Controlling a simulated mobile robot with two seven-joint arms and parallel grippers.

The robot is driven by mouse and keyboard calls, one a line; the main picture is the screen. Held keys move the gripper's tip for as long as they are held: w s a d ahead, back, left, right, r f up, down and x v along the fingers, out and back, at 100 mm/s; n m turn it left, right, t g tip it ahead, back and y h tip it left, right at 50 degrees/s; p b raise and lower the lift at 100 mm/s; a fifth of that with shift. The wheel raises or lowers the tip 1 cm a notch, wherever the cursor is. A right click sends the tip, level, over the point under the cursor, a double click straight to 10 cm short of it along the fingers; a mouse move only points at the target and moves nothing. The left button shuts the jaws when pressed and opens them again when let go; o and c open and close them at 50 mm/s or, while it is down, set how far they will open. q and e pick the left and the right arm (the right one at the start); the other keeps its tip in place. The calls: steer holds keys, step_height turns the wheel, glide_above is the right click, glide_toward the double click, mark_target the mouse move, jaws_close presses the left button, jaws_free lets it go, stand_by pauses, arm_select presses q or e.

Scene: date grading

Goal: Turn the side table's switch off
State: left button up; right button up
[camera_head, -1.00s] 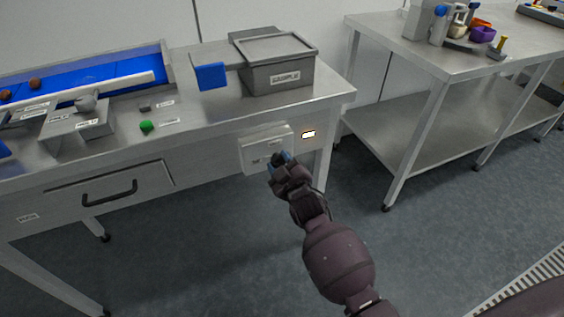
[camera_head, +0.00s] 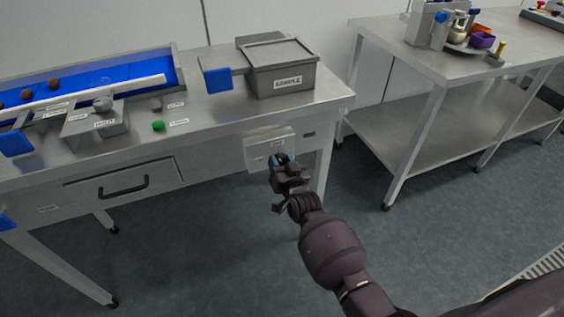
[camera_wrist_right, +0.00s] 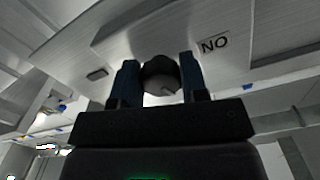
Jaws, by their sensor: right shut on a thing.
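The side table's switch box (camera_head: 268,142) is a pale grey box on the front of the left steel table, with a small label on its face. My right gripper (camera_head: 280,161) is at the box's lower front. In the right wrist view its blue fingers (camera_wrist_right: 160,82) are shut on a dark round knob (camera_wrist_right: 161,70), one finger on each side. Lettering beside it reads "NO" in that view, as "ON" would upside down. A small indicator (camera_head: 308,134) right of the box is dark. My left gripper is not in view.
The left table (camera_head: 205,135) carries a blue belt tray (camera_head: 120,85), a grey lidded bin (camera_head: 285,78) and a green button (camera_head: 158,126). A drawer (camera_head: 122,182) is shut below. A second steel table (camera_head: 400,60) stands to the right. Open floor lies in front.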

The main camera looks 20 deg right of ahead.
steer(key=m, duration=0.2)
steer(key=shift+m, duration=0.9)
steer(key=shift+a, duration=0.1)
steer(key=o, duration=0.9)
steer(key=shift+s+p, duration=0.1)
steer(key=shift+p, duration=0.2)
